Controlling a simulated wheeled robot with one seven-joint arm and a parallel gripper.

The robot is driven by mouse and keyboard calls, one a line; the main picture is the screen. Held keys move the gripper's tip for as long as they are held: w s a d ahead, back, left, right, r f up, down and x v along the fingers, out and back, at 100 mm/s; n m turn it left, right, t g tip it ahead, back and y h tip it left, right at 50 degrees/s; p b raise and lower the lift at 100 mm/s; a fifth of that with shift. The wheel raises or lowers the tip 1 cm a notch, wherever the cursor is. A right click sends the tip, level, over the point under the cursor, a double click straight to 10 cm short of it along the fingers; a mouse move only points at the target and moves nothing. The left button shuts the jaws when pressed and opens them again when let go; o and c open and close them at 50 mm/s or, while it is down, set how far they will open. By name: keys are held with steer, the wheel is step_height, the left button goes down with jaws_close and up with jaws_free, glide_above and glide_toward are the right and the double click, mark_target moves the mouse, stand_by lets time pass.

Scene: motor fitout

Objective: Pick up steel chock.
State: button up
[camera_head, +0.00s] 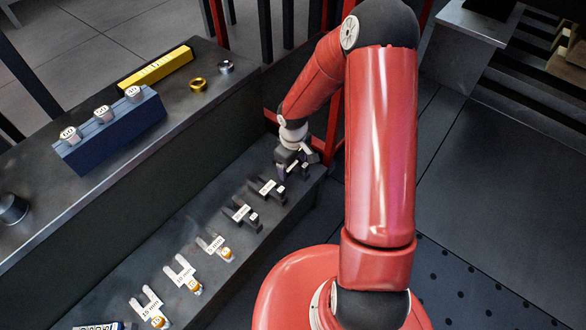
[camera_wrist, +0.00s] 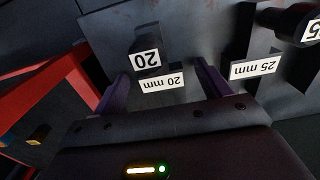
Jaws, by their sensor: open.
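Several fork-shaped chocks with size labels lie in a row on the low grey ledge. The dark one labelled 20 mm (camera_wrist: 146,62) is between my gripper's purple fingers in the wrist view, with a "20" tag on its raised block. My gripper (camera_wrist: 161,72) is open around it, with a gap on both sides. A dark 25 mm chock (camera_wrist: 262,50) lies to the right in that view. In the head view, my gripper (camera_head: 290,165) is at the far end of the row and partly hides the chock there. I cannot tell which chock is called steel.
Two dark chocks (camera_head: 268,188) (camera_head: 242,213) and paler ones (camera_head: 212,246) with orange tags continue nearer in the row. A blue block (camera_head: 110,135) with white-labelled pieces, a yellow bar (camera_head: 155,68) and rings (camera_head: 197,84) stand on the higher bench. A red frame (camera_wrist: 60,85) stands close left.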

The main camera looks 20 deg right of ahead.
steer(key=c, duration=1.3)
steer(key=shift+c, duration=0.6)
